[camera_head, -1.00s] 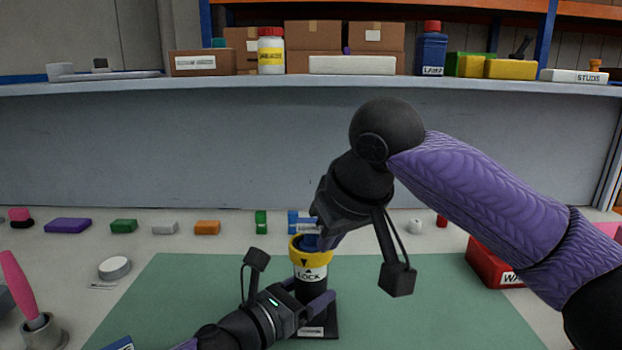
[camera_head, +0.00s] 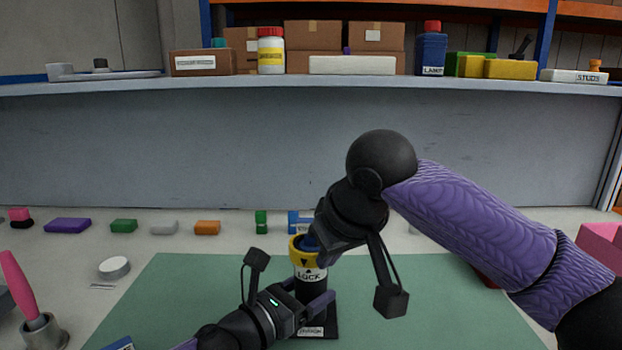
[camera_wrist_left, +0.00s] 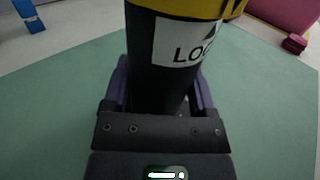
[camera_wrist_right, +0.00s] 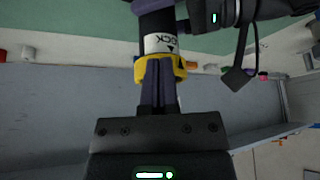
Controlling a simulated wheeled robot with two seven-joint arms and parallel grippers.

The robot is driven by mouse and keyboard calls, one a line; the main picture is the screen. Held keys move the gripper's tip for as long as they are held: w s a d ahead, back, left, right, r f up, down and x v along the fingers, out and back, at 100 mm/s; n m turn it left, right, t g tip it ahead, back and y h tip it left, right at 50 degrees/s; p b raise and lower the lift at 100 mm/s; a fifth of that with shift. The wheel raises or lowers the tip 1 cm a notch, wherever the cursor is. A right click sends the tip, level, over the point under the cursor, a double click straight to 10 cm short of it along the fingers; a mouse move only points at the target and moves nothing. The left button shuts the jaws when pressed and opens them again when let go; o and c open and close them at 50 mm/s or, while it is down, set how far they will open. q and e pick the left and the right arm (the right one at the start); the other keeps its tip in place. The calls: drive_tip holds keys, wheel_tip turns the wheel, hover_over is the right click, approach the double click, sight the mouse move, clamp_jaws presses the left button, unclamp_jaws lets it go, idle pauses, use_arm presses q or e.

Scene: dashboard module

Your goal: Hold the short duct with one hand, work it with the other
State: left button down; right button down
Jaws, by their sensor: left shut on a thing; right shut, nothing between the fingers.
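The short duct (camera_head: 310,284) is a black upright cylinder with a yellow collar (camera_head: 296,252) and a white LOCK label, standing on a dark base plate (camera_head: 327,328) on the green mat. My left gripper (camera_head: 314,298) is shut around its black body below the label; the left wrist view shows a finger on each side of the duct (camera_wrist_left: 160,85). My right gripper (camera_head: 318,246) points down at the collar's top, its fingers shut together. In the right wrist view its fingers (camera_wrist_right: 159,72) overlap the yellow collar (camera_wrist_right: 180,68); how deep the tips reach is hidden.
The green mat (camera_head: 190,290) is mostly clear. Small coloured blocks, such as a purple one (camera_head: 68,225), line its back. A cup with a pink-handled tool (camera_head: 44,332) stands left. A shelf (camera_head: 250,84) with boxes and bottles runs behind. My right arm covers much of the right side.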

drive_tip(key=shift+w+a, duration=0.1)
drive_tip(key=shift+w, duration=0.15)
use_arm(q)
drive_tip(key=shift+d, duration=0.1)
use_arm(e)
drive_tip(key=shift+w+d, duration=0.2)
drive_tip(key=shift+d, duration=0.15)
drive_tip(key=shift+s, duration=0.1)
wheel_tip(320, 180, up, 6)
drive_tip(key=shift+s+d, duration=0.2)
drive_tip(key=shift+s, duration=0.05)
idle(0.5)
use_arm(q)
unclamp_jaws()
